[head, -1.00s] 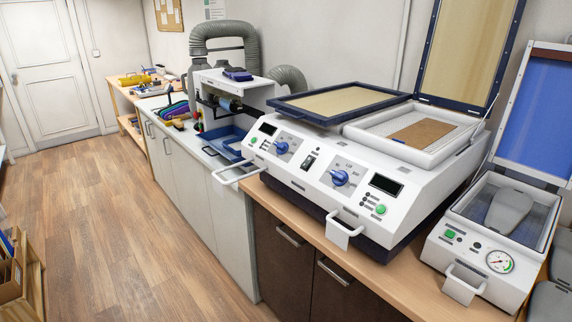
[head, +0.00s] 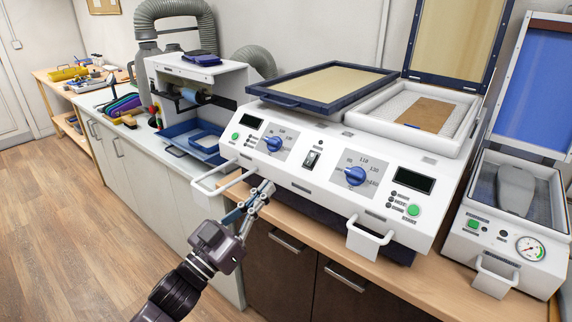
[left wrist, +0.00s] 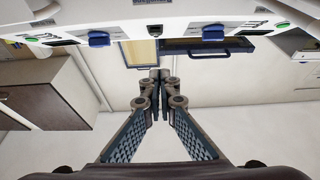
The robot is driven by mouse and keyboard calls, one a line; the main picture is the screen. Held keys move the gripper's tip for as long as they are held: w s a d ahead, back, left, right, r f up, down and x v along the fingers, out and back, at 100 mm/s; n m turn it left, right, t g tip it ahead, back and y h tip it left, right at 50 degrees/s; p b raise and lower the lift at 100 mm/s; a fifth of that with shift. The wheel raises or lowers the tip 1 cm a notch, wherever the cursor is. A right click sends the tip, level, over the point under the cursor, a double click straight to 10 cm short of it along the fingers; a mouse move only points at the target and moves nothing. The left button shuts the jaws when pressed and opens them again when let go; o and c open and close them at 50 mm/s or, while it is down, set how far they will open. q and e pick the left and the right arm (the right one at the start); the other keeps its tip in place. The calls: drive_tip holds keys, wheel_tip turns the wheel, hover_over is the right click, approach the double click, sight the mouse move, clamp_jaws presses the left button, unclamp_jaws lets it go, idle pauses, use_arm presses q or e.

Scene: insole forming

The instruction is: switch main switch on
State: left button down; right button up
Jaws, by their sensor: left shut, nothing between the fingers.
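The main switch, a small black rocker (head: 311,159), sits in the middle of the front panel of the white heating machine (head: 330,197), between two blue dials. The left wrist view shows the switch (left wrist: 155,28) near the top centre, beyond my fingertips. My left gripper (head: 266,189) is shut and empty, in front of the panel, below and left of the switch and apart from it. Its closed fingertips also show in the left wrist view (left wrist: 155,76). I cannot tell the rocker's position. My right gripper is not in view.
The blue dials (head: 274,144) and (head: 355,176) flank the switch. White handles (head: 222,182) and (head: 366,240) stick out in front of the machine. A vacuum press with a gauge (head: 530,248) stands on the right. Open floor lies at the left.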

sight(299, 168)
use_arm(q)
drive_tip(key=shift+w+d+r+p, duration=0.1)
drive_tip(key=shift+w+d+p, duration=0.5)
drive_tip(key=shift+w+d, duration=0.8)
drive_tip(key=shift+w+d+r+p, duration=0.15)
drive_tip(key=shift+w+d+p, duration=0.45)
drive_tip(key=shift+w+d, duration=0.75)
drive_tip(key=shift+w+d+r+p, duration=0.1)
drive_tip(key=shift+w+d+p, duration=0.7)
drive_tip(key=shift+w, duration=0.95)
drive_tip(key=shift+d, duration=0.1)
